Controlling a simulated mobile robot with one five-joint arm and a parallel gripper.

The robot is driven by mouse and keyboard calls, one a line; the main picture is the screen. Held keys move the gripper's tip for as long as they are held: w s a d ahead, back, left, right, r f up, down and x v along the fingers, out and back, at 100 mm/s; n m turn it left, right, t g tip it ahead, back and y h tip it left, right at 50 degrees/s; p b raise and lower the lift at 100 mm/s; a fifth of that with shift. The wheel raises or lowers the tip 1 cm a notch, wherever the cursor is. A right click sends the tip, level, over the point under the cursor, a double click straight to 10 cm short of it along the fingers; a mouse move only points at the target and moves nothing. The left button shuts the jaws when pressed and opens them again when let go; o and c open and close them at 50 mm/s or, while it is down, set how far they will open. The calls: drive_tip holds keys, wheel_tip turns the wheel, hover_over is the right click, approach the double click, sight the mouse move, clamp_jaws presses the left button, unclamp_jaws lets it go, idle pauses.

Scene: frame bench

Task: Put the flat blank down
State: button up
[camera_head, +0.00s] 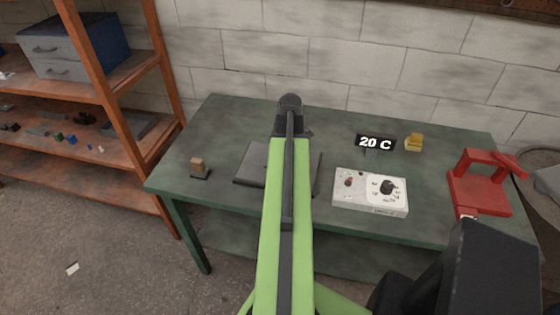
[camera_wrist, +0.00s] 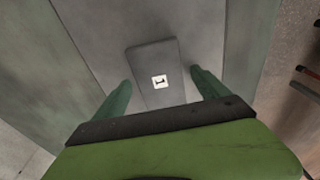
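The flat blank (camera_wrist: 155,65) is a thin dark grey plate with a white label marked "1", seen in the wrist view. It appears to lie flat over a larger grey plate (camera_wrist: 205,35). My gripper (camera_wrist: 162,76) is above it, with one green finger on each side. A narrow gap shows between the blank and the right finger; the left finger is close to its edge, and I cannot tell if it touches. In the head view, my green arm hides the gripper and the blank. The larger dark plate (camera_head: 251,163) shows on the bench left of the arm.
The green bench (camera_head: 225,125) also holds a small wooden block on a dark base (camera_head: 198,168), a white dial box (camera_head: 370,192), a "20 C" sign (camera_head: 375,142), a yellow object (camera_head: 414,142) and a red stand (camera_head: 480,190). An orange shelf (camera_head: 110,80) stands left. The bench's back left is clear.

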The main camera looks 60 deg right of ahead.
wheel_tip(320, 180, up, 12)
drive_tip(key=s+p, duration=0.1)
drive_tip(key=p, duration=1.1)
drive_tip(key=shift+s+d, duration=0.2)
drive_tip(key=shift+d, duration=0.05)
drive_tip(key=shift+r, duration=0.1)
drive_tip(key=w+a+m, duration=0.1)
drive_tip(key=w+a, duration=1.7)
drive_tip(key=a, duration=0.4)
drive_tip(key=w+a+m, duration=0.1)
drive_tip(key=w+a, duration=0.1)
drive_tip(key=a, duration=1.3)
drive_tip(key=w+a+m+g, duration=0.1)
drive_tip(key=w+a, duration=0.2)
drive_tip(key=a, duration=1.1)
drive_tip(key=shift+w+a+m, duration=0.15)
drive_tip(key=shift+a+m, duration=0.15)
drive_tip(key=shift+a, duration=0.1)
